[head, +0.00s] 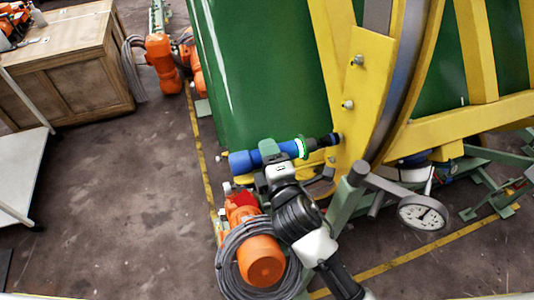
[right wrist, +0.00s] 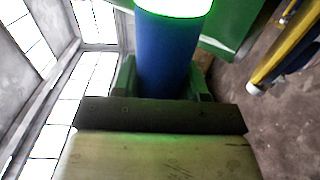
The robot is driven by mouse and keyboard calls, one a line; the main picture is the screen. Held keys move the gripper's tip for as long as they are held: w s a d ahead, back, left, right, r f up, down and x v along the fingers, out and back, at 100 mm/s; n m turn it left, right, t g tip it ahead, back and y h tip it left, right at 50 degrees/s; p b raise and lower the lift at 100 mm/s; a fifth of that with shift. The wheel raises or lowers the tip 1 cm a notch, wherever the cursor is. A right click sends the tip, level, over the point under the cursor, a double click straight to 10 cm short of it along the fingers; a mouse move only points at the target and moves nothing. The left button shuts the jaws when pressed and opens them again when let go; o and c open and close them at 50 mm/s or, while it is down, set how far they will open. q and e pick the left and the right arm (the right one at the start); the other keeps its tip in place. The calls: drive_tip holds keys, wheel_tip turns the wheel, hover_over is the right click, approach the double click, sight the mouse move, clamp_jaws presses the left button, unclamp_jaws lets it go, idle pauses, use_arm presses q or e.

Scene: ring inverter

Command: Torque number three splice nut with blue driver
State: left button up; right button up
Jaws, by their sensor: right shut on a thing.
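The blue driver (head: 247,160) lies nearly level, with a glowing green-white ring and a black socket end (head: 318,143) pointing right. My right gripper (head: 271,154) is shut around its blue body. In the right wrist view the blue driver (right wrist: 168,55) stands between the green fingers. The yellow splice plate (head: 368,85) carries an upper nut (head: 358,60) and a middle nut (head: 348,104). The socket end is at the plate's lower part, below these two nuts. Whether it encloses a nut there cannot be told. My left gripper is not in view.
A large green drum (head: 260,80) stands behind the yellow ring frame. A dial gauge (head: 422,214) is on a green stand at right. An orange machine with coiled grey cable (head: 262,262) is below the driver.

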drive_tip(key=shift+w+d+r+p, duration=0.1)
drive_tip(key=shift+w+d+p, duration=0.1)
drive_tip(key=shift+d, duration=0.3)
drive_tip(key=shift+w+d+r+p, duration=0.1)
drive_tip(key=shift+w+d+p, duration=0.05)
drive_tip(key=shift+d, duration=0.3)
idle(1.1)
drive_tip(key=shift+d, duration=0.1)
idle(1.0)
